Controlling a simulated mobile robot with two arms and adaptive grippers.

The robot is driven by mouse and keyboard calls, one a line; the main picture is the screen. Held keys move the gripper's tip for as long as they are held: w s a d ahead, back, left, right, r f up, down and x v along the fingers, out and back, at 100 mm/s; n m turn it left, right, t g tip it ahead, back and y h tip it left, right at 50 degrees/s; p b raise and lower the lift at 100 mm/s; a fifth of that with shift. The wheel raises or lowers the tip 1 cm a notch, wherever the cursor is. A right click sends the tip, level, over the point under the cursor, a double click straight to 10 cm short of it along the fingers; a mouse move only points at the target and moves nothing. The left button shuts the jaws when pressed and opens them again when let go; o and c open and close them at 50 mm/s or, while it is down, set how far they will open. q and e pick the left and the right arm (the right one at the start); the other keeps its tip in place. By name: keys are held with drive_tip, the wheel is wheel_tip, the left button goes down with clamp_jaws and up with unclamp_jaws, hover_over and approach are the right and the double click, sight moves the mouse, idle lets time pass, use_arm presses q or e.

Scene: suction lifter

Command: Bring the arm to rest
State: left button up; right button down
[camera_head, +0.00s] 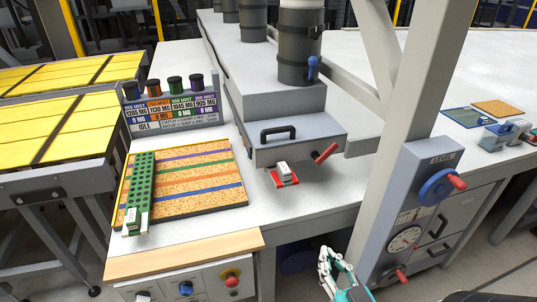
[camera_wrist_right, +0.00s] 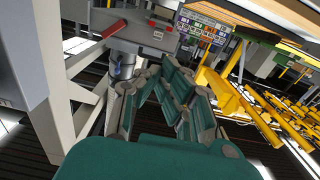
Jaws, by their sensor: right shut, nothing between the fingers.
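My right gripper (camera_head: 328,262) shows at the bottom of the head view, low in front of the bench and left of the grey lifter column (camera_head: 392,210). It is shut and empty. In the right wrist view its grey and green fingers (camera_wrist_right: 172,80) fill the middle, with nothing held. The lifter's grey head box (camera_head: 295,140) has a black handle (camera_head: 279,132) and a red lever (camera_head: 326,153), and stands apart from the gripper. The box also shows in the right wrist view (camera_wrist_right: 140,35). My left gripper is out of view.
A cork board (camera_head: 205,205) with coloured stripes and a green perforated block (camera_head: 141,185) lie on the white bench. A blue handwheel (camera_head: 437,187) and gauge (camera_head: 404,238) sit on the column, near the gripper. Yellow-topped tables (camera_head: 55,130) stand at left.

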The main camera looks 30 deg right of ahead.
drive_tip(key=c, duration=1.6)
unclamp_jaws()
drive_tip(key=shift+o, duration=0.2)
drive_tip(key=shift+f, duration=0.1)
drive_tip(key=s+a+f+n+g+y+b, duration=0.1)
drive_tip(key=s+a+f+g+y, duration=0.2)
drive_tip(key=f, duration=1.2)
drive_tip(key=s+a+f+n+g+b, duration=0.1)
drive_tip(key=a+f+g+b, duration=0.2)
drive_tip(key=f, duration=1.2)
drive_tip(key=s+a+f+n+g+y, duration=0.1)
drive_tip(key=s+a+f+g+y, duration=0.3)
drive_tip(key=f, duration=1.2)
drive_tip(key=s+d+f+n+g+h+b, duration=0.2)
drive_tip(key=s+f+g, duration=0.4)
drive_tip(key=s+f, duration=1)
drive_tip(key=shift+d+f+h, duration=0.3)
drive_tip(key=shift+d+f, duration=0.1)
drive_tip(key=shift+d, duration=0.05)
